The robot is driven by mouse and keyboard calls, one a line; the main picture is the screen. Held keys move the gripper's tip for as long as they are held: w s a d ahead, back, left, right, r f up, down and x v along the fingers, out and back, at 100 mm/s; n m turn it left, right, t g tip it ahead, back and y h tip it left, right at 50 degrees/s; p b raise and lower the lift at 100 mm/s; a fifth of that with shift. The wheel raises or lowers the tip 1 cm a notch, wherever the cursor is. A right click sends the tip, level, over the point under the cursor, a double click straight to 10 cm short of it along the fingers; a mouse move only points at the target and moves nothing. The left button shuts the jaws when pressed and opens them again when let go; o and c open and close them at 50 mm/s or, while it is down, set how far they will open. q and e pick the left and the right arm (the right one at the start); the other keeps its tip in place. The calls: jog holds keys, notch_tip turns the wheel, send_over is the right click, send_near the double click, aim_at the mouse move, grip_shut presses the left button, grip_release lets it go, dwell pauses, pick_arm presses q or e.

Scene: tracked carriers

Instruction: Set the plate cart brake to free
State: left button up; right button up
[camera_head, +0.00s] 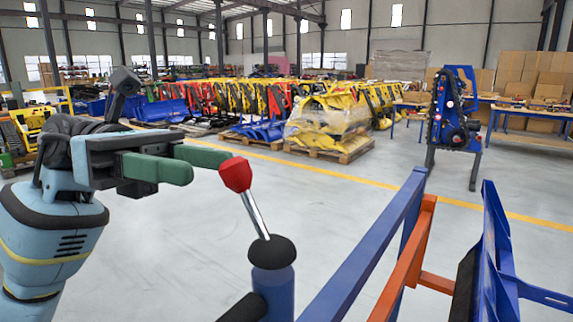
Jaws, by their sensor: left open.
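The brake lever has a red knob (236,174) on a chrome rod (255,215). The rod rises from a black boot (271,252) on a blue post (273,290), leaning up and to the left. My left gripper (210,165) comes in from the left with its two green fingers apart. Its fingertips are just left of the red knob, and the far one appears close to it; I cannot tell whether they touch. Nothing shows between the fingers. My right gripper is not in view.
A blue rail (365,250) and an orange bar (405,262) run right of the post. A blue frame (497,255) stands at the right edge. A machine on a blue stand (455,115) and wrapped yellow parts on a pallet (325,125) are farther back. The grey floor between is open.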

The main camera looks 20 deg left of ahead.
aim_at(251, 176)
pick_arm(q)
jog(key=shift+s+d, duration=0.2)
jog(key=shift+s, duration=0.05)
jog(key=d, duration=0.2)
jog(key=d+p, duration=0.1)
jog(key=d, duration=0.4)
jog(key=shift+s+d, duration=0.15)
jog(key=shift+s, duration=0.2)
grip_shut()
